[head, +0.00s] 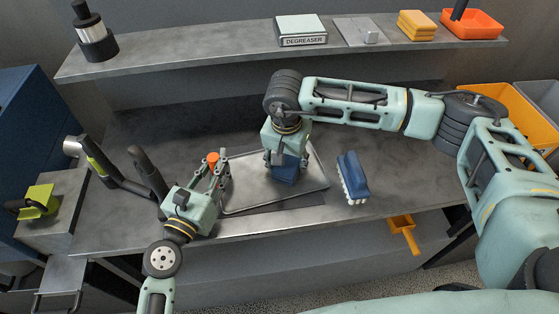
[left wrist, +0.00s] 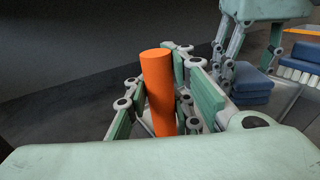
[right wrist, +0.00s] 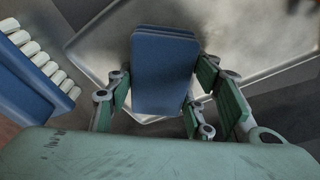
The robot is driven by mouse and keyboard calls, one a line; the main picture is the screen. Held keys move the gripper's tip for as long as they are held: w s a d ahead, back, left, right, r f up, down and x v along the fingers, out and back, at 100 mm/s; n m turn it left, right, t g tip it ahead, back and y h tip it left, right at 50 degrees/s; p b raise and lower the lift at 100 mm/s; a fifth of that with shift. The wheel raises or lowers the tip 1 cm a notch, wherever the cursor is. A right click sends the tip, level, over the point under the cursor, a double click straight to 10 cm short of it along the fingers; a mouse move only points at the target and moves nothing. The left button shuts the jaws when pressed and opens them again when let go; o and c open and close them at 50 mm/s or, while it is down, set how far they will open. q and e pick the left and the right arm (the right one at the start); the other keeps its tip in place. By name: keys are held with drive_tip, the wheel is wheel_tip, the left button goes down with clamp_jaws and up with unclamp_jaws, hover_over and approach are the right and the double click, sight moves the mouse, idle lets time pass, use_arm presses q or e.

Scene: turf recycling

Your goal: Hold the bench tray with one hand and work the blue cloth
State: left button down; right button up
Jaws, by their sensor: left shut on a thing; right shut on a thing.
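The bench tray (head: 243,190) is a shallow metal tray lying on the workbench, slightly turned. My left gripper (head: 211,178) is at its left edge, shut on an upright orange cylinder (left wrist: 160,90). The cylinder's top also shows in the head view (head: 213,158); its join to the tray is hidden. The blue cloth (head: 285,174) looks like a thick folded pad. My right gripper (head: 284,158) points down over the tray and is shut on the cloth. In the right wrist view the cloth (right wrist: 164,75) sits between the fingers; whether it touches the tray is unclear.
A blue brush with white bristles (head: 352,178) lies right of the tray. A black-handled tool (head: 110,172) lies at the left. A shelf behind holds a degreaser box (head: 302,31), orange sponges (head: 417,25) and an orange bin (head: 472,24). Front bench right of the tray is partly clear.

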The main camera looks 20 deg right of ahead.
drive_tip(key=shift+a, duration=2.15)
wheel_tip(320, 180, up, 8)
drive_tip(key=shift+s+d+f, duration=0.1)
